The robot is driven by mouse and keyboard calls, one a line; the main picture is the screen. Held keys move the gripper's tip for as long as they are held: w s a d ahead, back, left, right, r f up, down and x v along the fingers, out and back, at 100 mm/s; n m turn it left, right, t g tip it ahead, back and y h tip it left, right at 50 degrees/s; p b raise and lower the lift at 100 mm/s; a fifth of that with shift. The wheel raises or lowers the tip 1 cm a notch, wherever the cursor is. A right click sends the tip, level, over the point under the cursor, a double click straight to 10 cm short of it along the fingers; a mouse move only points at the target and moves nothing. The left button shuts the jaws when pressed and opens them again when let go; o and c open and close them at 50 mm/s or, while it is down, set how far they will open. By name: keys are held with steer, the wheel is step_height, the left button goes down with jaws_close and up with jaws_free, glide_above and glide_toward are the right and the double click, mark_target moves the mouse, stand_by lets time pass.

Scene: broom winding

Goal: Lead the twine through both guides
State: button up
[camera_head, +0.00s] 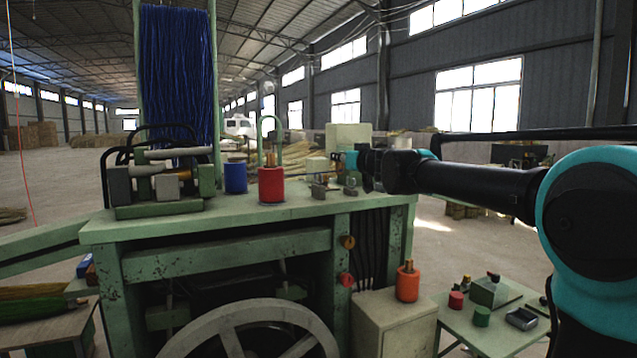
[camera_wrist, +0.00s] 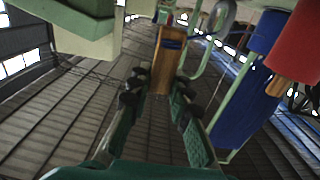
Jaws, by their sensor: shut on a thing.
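My gripper (camera_head: 342,160) reaches in from the right above the green machine's tabletop (camera_head: 235,211). In the wrist view its fingers (camera_wrist: 158,88) are shut on a wooden piece (camera_wrist: 165,59) with a dark blue band near its far end. A green curved rod (camera_head: 281,130), probably one guide, stands behind the red spool (camera_head: 271,186); it also shows in the wrist view (camera_wrist: 203,62). A grey ring (camera_wrist: 220,17), perhaps another guide, is near its top. A blue spool (camera_head: 235,178) stands left of the red one.
Blue strands (camera_head: 176,75) hang at the back left above a clamp-like fixture (camera_head: 160,185). Small metal parts (camera_head: 319,191) lie on the tabletop under my gripper. An orange spool (camera_head: 407,282) stands on a lower cabinet. A side table (camera_head: 505,340) at lower right holds small items.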

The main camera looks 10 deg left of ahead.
steer(key=shift+f, duration=0.75)
steer(key=shift+r, duration=1.05)
steer(key=shift+w, duration=0.1)
steer(key=w+d, duration=0.8)
steer(key=w, duration=0.3)
steer(key=shift+d, duration=0.4)
